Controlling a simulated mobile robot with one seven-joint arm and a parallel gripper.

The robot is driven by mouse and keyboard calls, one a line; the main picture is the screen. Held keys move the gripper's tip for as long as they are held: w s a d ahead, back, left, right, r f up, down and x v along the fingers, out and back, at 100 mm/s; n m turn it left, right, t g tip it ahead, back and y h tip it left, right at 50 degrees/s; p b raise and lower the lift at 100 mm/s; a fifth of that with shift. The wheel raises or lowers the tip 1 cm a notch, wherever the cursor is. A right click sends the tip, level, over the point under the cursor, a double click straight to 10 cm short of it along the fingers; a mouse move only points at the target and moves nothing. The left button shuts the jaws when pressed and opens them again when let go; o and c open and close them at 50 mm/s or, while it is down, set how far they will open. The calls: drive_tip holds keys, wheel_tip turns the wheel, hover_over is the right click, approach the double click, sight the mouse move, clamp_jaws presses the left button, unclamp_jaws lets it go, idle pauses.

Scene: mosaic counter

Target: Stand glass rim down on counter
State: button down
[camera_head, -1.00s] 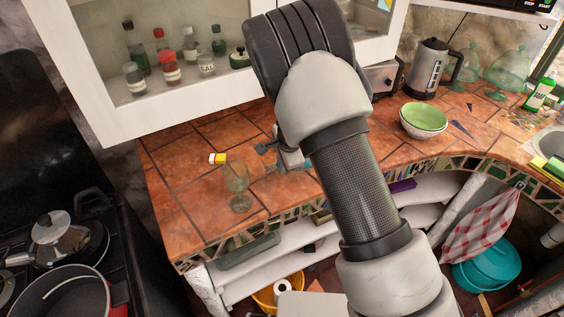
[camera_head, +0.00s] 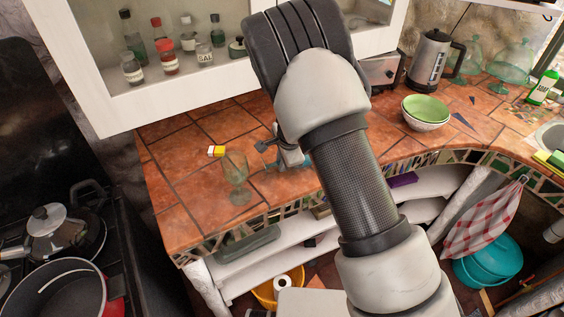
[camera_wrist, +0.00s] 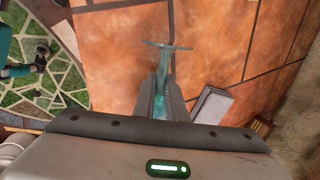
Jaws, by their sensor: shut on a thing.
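My gripper (camera_wrist: 163,92) is shut on a teal glass (camera_wrist: 166,58). In the wrist view its flat disc end, which looks like the foot, points away from my fingers. The stem runs back between them, and the rest is hidden by the fingers. In the head view my gripper (camera_head: 283,153) is just above the counter (camera_head: 185,200), partly hidden by my arm, with a bit of teal beside it. I cannot tell whether the held glass touches the counter. A second, clear greenish goblet (camera_head: 236,167) stands upright on the counter to the left of my gripper.
Green and white bowls (camera_head: 425,113) and a kettle (camera_head: 430,62) stand to the right. A grey block (camera_wrist: 212,105) is beside my fingers. The stove is at the far left.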

drive_tip(key=shift+f+b, duration=0.3)
drive_tip(key=shift+f, duration=0.05)
